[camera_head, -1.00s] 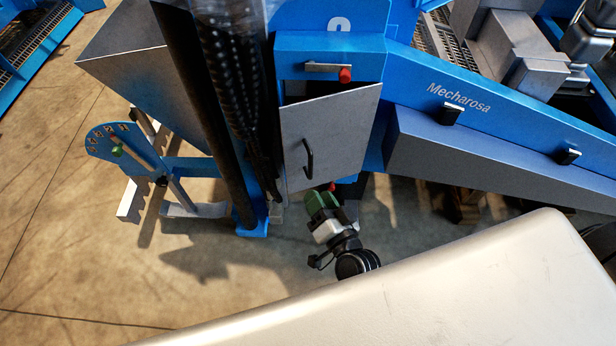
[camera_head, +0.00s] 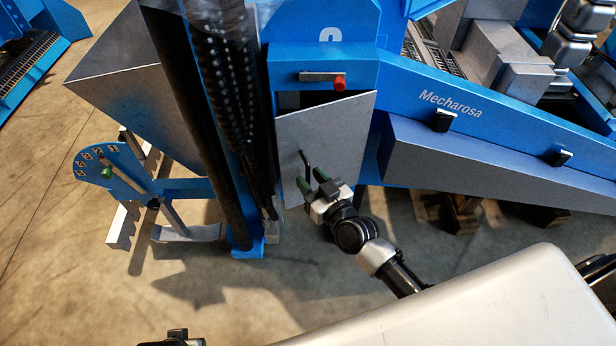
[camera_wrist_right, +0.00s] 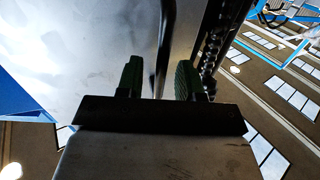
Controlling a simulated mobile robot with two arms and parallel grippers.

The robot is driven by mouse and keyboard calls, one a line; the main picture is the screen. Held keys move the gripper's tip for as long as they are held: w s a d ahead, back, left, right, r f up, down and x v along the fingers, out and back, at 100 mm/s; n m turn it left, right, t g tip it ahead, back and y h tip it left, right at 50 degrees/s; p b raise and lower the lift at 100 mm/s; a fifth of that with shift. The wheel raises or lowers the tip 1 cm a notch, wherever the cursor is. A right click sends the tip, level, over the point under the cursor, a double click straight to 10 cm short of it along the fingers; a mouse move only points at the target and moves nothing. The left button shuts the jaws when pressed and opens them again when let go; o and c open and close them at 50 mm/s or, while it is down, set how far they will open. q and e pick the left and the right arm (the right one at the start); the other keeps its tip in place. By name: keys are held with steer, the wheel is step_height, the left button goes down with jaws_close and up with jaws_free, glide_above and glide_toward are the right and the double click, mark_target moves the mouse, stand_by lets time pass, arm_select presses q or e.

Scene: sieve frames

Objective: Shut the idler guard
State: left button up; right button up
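The idler guard (camera_head: 335,125) is a grey metal panel on the blue machine's upright housing. It stands ajar, with a dark gap above its slanted top edge. Its black bar handle (camera_head: 305,163) is near the lower left. My right gripper (camera_head: 312,180) has green fingers and is at the handle, open. In the right wrist view its fingers (camera_wrist_right: 158,78) are apart, and the dark handle (camera_wrist_right: 166,40) shows between them; contact cannot be told. A dark and pale part of my left arm (camera_head: 177,335) shows at the bottom edge; its fingers are not visible.
A grey latch bar with a red knob (camera_head: 340,84) sits above the guard. A blue lever quadrant (camera_head: 110,170) stands left over open floor. The blue beam (camera_head: 450,110) extends right. Dark hoses and a post (camera_head: 215,120) run close to the guard's left.

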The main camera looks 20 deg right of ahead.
steer(key=shift+w+a, duration=0.2)
steer(key=shift+w, duration=0.45)
arm_select(q)
steer(key=shift+r, duration=0.3)
arm_select(e)
jaws_close()
